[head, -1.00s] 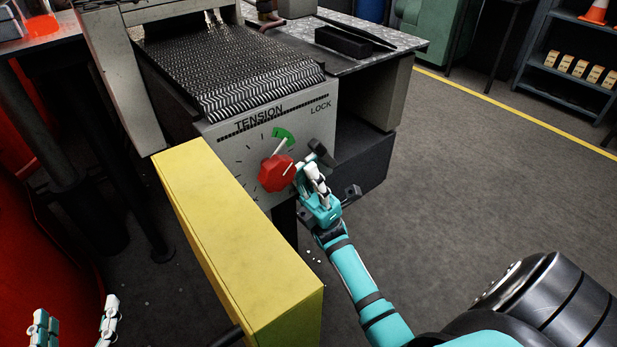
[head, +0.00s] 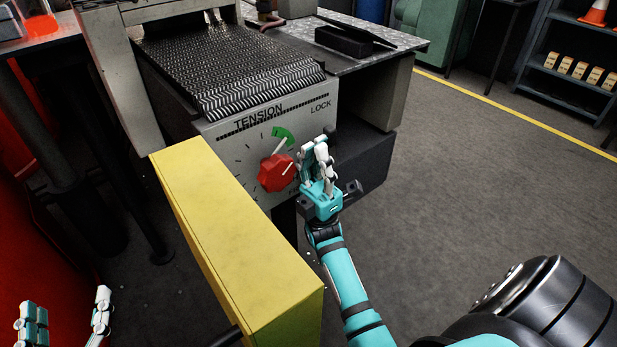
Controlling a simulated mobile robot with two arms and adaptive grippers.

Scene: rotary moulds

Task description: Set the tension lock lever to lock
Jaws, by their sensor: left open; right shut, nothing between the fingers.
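The grey panel (head: 235,150) marked TENSION and LOCK is on the front of the machine. It bears a red knob (head: 275,173) whose white pointer line aims up and right, and a green arc (head: 284,136) above it. The dark lock lever (head: 329,134) is at the panel's right, below the word LOCK, mostly hidden behind my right gripper. My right gripper (head: 313,148) is shut and empty, in front of the lever, just right of the knob; contact cannot be told. My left gripper (head: 66,318) is open and empty at the bottom left, far from the panel.
A yellow block-shaped guard (head: 215,215) stands left of and in front of the panel. A patterned belt (head: 235,75) runs behind the panel. A black tray (head: 343,41) sits on the table at the back. The floor to the right is open.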

